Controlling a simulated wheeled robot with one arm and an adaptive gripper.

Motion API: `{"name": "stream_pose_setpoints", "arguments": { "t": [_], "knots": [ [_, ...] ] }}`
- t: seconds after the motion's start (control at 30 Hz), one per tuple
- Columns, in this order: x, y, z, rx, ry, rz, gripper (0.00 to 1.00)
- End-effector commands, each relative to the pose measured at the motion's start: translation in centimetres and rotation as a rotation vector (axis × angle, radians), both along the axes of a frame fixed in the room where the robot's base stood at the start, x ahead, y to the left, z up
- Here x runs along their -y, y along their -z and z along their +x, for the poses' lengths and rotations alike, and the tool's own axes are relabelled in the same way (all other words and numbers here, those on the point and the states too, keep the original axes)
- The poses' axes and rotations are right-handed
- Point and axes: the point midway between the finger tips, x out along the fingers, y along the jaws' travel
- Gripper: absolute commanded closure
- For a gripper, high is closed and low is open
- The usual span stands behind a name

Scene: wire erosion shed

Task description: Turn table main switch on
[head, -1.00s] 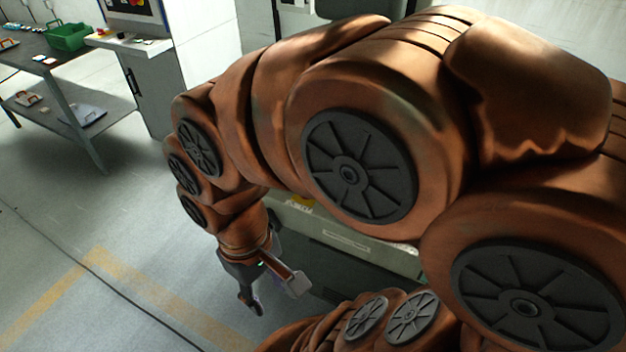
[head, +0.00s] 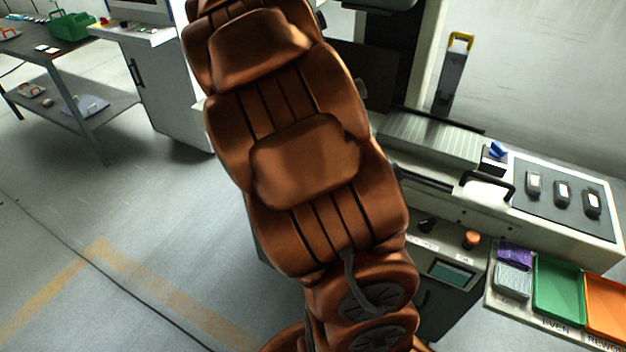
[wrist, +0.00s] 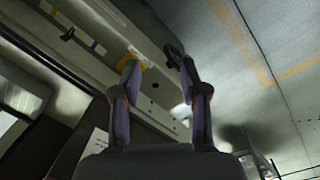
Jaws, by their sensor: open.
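In the wrist view my gripper (wrist: 156,62) is open, with its two dark fingers apart and nothing between them. Beyond the left fingertip, a yellow plate (wrist: 129,58) shows on a pale machine face; the fingertip partly covers it, and I cannot tell whether they touch. This may be the main switch, but its handle and setting are not clear. In the head view my arm hides the gripper and this plate. The machine's front panel there shows a black knob (head: 427,225) and an orange knob (head: 471,240), with labels too small to read.
The machine table (head: 560,235) carries a dark mat with several small grey parts. A grey cabinet (head: 165,90) and a bench with a green crate (head: 72,26) stand at left. The floor at left is clear.

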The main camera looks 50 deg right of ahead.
Motion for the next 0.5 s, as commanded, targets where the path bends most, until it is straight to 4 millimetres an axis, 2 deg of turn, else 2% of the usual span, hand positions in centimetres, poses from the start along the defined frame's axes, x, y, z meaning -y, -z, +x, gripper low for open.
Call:
{"name": "stream_pose_setpoints", "arguments": {
  "t": [0.03,0.2,0.5],
  "knots": [
    [1.7,1.3,0.8,-0.004,0.016,-0.003,0.56],
    [6.7,4.5,3.4,0.006,0.042,-0.009,0.56],
    [14.5,11.7,6.8,0.034,0.054,0.017,0.56]
  ]
}}
